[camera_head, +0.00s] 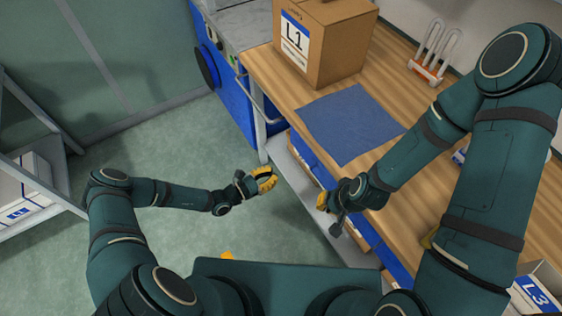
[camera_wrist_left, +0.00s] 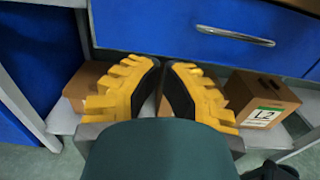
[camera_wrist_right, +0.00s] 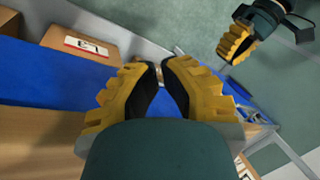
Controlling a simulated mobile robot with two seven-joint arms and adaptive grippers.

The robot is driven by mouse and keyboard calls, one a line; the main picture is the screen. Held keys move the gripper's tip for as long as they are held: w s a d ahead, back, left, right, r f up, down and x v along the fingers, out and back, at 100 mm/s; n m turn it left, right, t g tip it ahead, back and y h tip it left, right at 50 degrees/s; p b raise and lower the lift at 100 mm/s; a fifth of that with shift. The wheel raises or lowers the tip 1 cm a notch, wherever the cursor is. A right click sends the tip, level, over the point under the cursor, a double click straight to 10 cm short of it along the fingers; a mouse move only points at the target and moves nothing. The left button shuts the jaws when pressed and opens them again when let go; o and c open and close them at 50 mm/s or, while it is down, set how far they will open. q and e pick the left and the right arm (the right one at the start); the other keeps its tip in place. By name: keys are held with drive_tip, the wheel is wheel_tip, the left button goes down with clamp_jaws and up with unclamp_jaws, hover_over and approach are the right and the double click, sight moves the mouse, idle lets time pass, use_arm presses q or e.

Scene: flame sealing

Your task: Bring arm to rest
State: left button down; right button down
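My left gripper (camera_head: 266,180) has yellow fingers and hangs over the floor, left of the workbench's front edge. In the left wrist view (camera_wrist_left: 163,66) its fingertips almost meet with nothing between them, in front of a blue drawer (camera_wrist_left: 215,42). My right gripper (camera_head: 322,201) is at the bench's front edge, below the blue mat (camera_head: 350,122). In the right wrist view (camera_wrist_right: 161,66) its fingertips are nearly together and empty. The left gripper also shows there at the upper right (camera_wrist_right: 237,42). The two grippers are apart.
The wooden workbench (camera_head: 275,75) carries an L1 box (camera_head: 345,50) and a white-and-orange rack (camera_head: 432,60). An L2 box (camera_wrist_left: 262,100) sits on the lower shelf. An L3 box (camera_head: 538,288) is at lower right. A shelf unit (camera_head: 45,222) stands left. Open floor (camera_head: 180,240) lies between.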

use_arm(q)
drive_tip(key=shift+a, duration=0.15)
drive_tip(key=shift+s, duration=0.1)
drive_tip(key=s+d+m+g+y+b, duration=0.1)
drive_tip(key=s+d+m+g+y, duration=0.25)
drive_tip(key=s+m+g, duration=0.8)
drive_tip(key=s+a+r+m+t+y+b, duration=0.1)
drive_tip(key=s+a+r+m+t+y, duration=0.1)
drive_tip(key=a+r+m+y, duration=0.4)
drive_tip(key=r+m+t+y, duration=0.1)
drive_tip(key=m, duration=0.4)
drive_tip(key=shift+s+a+r+m+b, duration=0.2)
drive_tip(key=shift+s+r+m+b, duration=0.1)
drive_tip(key=shift+s+r+m, duration=0.1)
